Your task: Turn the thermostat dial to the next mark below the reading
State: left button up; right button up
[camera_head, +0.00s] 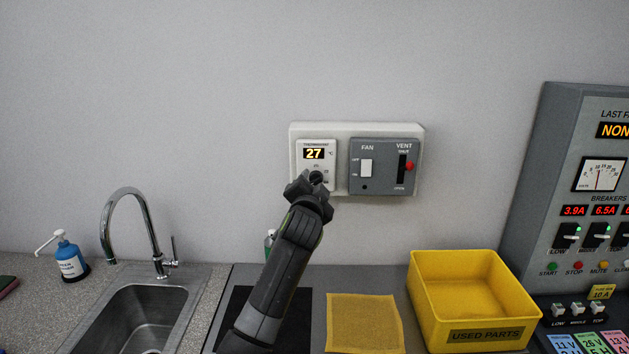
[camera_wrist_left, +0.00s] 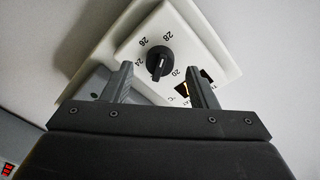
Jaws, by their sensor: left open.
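The thermostat (camera_head: 316,147) is a white panel on the wall, its display reading 27 in the head view. Its black round dial (camera_wrist_left: 158,65) shows in the left wrist view, with printed marks around it, among them 24, 26 and 28. The dial has a raised grip bar; I cannot tell surely which mark it points at. My left gripper (camera_head: 315,182) is in front of the thermostat's lower part and hides most of the dial in the head view. In the left wrist view its open fingers (camera_wrist_left: 157,78) stand on either side of the dial, apart from it. My right gripper is not in view.
Right of the thermostat is a grey panel (camera_head: 384,181) with a fan switch (camera_head: 366,168) and a red-knobbed vent slider (camera_head: 409,166). Below are a sink (camera_head: 150,312), a yellow cloth (camera_head: 362,322) and a yellow used-parts bin (camera_head: 470,298). A breaker panel (camera_head: 550,150) stands at the right.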

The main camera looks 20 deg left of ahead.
pick_arm(q)
jog(key=shift+w+a, duration=0.15)
jog(key=shift+w, duration=0.75)
jog(key=c, duration=1)
jog(key=shift+f, duration=0.1)
jog(key=shift+f+n+b, duration=0.1)
jog(key=shift+n+b, duration=0.6)
jog(key=shift+b, duration=0.05)
jog(key=n+b, duration=0.6)
jog(key=shift+f+y, duration=0.2)
jog(key=shift+y, duration=0.1)
jog(key=shift+r+n+t+b, duration=0.15)
jog(key=shift+n+t+b, duration=0.25)
jog(key=shift+n+b, duration=1.7)
jog(key=shift+n+p, duration=0.3)
jog(key=shift+n, duration=0.1)
